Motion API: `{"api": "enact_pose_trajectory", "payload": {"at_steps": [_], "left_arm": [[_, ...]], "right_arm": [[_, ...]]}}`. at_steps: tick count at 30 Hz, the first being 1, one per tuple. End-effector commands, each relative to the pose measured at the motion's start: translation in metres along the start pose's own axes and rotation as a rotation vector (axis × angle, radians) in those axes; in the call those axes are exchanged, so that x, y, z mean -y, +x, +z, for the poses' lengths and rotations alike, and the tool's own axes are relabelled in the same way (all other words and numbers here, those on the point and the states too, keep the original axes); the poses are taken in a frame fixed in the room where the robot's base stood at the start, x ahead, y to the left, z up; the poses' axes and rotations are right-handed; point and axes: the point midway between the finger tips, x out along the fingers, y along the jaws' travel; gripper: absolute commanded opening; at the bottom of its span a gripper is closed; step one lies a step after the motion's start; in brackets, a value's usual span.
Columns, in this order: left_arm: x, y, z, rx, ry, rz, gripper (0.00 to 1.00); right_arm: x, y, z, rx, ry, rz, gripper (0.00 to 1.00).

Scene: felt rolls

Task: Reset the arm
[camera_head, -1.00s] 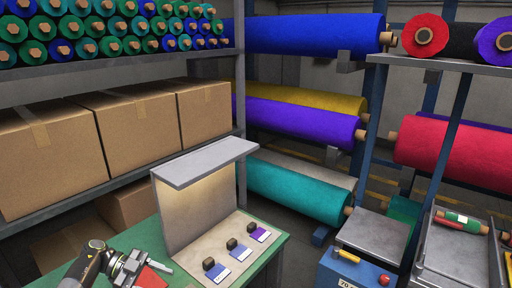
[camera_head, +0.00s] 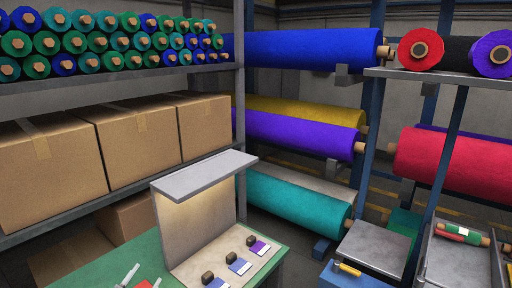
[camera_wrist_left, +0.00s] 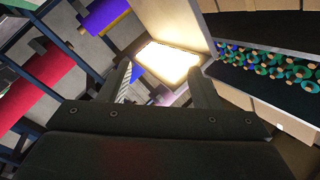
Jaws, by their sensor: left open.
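My left gripper (camera_head: 144,277) shows only at the bottom edge of the head view, where its two pale fingertips stand apart over the green table (camera_head: 100,272). A small red piece (camera_head: 149,285) lies partly cut off beside the fingertips. In the left wrist view the same gripper (camera_wrist_left: 161,82) has its dark fingers spread with nothing held between them. The lit booth (camera_wrist_left: 165,62) shows beyond the fingers. My right gripper is in neither view.
A grey-topped booth (camera_head: 205,176) stands on the table, with several small dark blocks and cards on its base. Cardboard boxes (camera_head: 135,140) and felt rolls (camera_head: 110,45) fill the shelves on the left. A teal roll (camera_head: 295,200) and a blue machine (camera_head: 350,278) are to the right.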

Motion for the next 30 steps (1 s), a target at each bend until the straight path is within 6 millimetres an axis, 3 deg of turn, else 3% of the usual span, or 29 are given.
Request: {"api": "enact_pose_trajectory", "payload": {"at_steps": [8, 15, 22, 30], "left_arm": [[0.017, -0.086, 0.030, 0.366, -0.156, -0.236, 0.57], [-0.001, -0.182, 0.047, 0.737, -0.315, -0.272, 0.57], [-0.039, -0.276, 0.035, 1.065, -0.451, -0.162, 0.57], [-0.071, -0.344, 0.005, 1.280, -0.533, -0.002, 0.57]], "right_arm": [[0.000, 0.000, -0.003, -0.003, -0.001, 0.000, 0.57], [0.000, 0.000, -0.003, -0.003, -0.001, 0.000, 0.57], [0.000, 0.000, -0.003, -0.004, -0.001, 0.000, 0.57], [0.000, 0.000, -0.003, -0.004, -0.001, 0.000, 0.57]]}}
